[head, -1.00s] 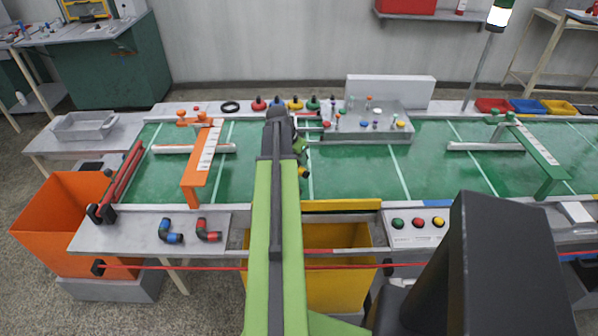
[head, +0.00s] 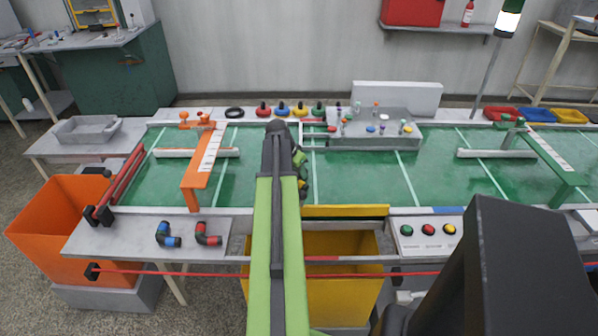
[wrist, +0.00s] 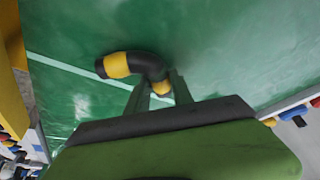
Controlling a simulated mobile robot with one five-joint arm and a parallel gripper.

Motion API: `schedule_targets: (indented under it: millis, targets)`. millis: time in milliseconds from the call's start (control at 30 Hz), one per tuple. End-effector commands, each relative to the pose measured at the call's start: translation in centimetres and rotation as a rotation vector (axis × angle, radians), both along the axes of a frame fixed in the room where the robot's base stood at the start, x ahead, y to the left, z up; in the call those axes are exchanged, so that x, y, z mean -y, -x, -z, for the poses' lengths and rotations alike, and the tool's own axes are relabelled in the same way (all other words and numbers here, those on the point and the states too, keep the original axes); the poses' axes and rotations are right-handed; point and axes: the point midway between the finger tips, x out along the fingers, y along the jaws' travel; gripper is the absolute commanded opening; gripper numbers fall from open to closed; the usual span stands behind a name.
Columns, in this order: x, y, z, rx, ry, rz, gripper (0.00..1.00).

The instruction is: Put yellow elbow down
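The yellow elbow is a bent black pipe with yellow bands. In the wrist view the yellow elbow (wrist: 135,66) has its near end between the two fingers of my gripper (wrist: 160,90), which look closed on it. Its other end points left, over the green belt (wrist: 220,50). I cannot tell its exact height above the belt. In the head view my arm hides most of my gripper (head: 300,172) and the elbow; only small green and yellow bits show at the arm's right side.
A blue-banded elbow (head: 166,236) and a red-banded elbow (head: 207,235) lie on the grey front shelf (head: 110,237). An orange bin (head: 55,225) stands left, a yellow bin (head: 345,265) below the front edge. An orange gate (head: 200,170) and a grey tray (head: 375,140) stand on the belt.

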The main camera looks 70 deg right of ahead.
Motion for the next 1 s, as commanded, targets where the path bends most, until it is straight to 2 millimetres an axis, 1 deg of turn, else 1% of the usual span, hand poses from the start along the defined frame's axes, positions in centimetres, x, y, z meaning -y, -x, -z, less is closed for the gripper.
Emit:
schedule_targets:
  millis: [33, 100, 133, 433, 567, 667, 767, 1000]
  targets:
    - [0.0, 0.0, 0.0, 0.0, 0.0, 0.0, 0.36]
    - [0.0, 0.0, 0.0, 0.0, 0.0, 0.0, 0.45]
    - [0.0, 0.0, 0.0, 0.0, 0.0, 0.0, 0.47]
    - [0.0, -0.1, -0.1, 0.0, 0.0, -0.001, 0.47]
    - [-0.2, -0.1, -1.0, 0.0, 0.0, -0.001, 0.47]
    - [-0.7, -0.3, -2.4, 0.0, 0.0, -0.002, 0.47]
    - [-1.4, -0.5, -4.3, 0.0, 0.0, -0.003, 0.47]
    - [-3.4, -1.3, -9.6, 0.0, 0.0, -0.003, 0.47]
